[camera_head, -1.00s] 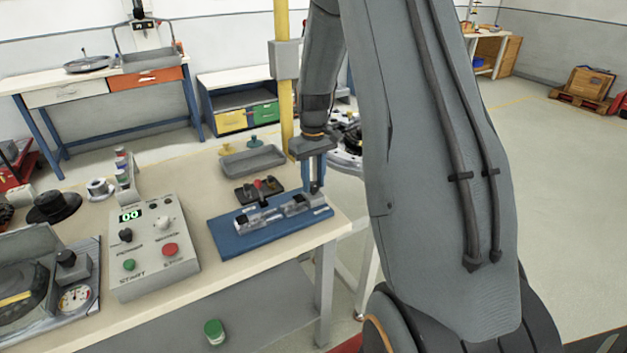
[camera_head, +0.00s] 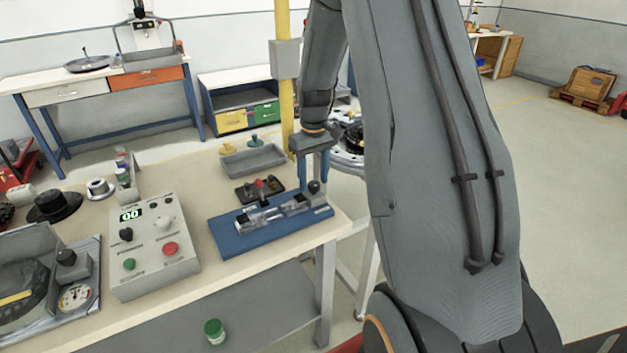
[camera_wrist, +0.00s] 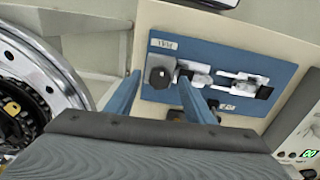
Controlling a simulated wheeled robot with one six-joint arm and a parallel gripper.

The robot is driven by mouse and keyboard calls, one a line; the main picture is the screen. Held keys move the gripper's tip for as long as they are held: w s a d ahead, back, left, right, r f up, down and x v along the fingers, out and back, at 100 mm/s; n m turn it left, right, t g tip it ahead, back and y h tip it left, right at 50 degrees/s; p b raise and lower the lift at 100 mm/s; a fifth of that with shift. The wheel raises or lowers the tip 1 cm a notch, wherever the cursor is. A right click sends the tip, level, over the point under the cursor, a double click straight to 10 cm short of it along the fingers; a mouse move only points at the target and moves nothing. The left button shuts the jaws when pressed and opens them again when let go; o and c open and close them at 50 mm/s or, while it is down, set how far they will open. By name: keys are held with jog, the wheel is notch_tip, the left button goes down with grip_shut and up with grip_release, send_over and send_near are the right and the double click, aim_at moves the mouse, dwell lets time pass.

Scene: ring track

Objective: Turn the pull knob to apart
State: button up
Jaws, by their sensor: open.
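The pull knob (camera_head: 314,187) is a dark round knob at the right end of a metal slide fixture on a blue base plate (camera_head: 240,240). In the wrist view the knob (camera_wrist: 160,77) shows at the left end of the blue plate (camera_wrist: 230,48), beside the metal slide parts (camera_wrist: 240,85). My gripper (camera_head: 313,174) points down over the knob, its two blue fingers spread. In the wrist view the open fingers (camera_wrist: 160,80) appear on either side of the knob, with visible space. I cannot tell exactly how far the tips are above the plate.
A control box (camera_head: 150,250) with buttons and a display stands left of the blue plate. Behind the plate are a small dark block with a red-tipped lever (camera_head: 260,190) and a grey tray (camera_head: 252,160). A yellow post (camera_head: 284,80) rises behind the bench.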

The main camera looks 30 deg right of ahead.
aim_at(314, 183)
notch_tip(314, 183, up, 7)
jog(key=shift+r+b, duration=0.1)
jog(key=shift+b, duration=0.7)
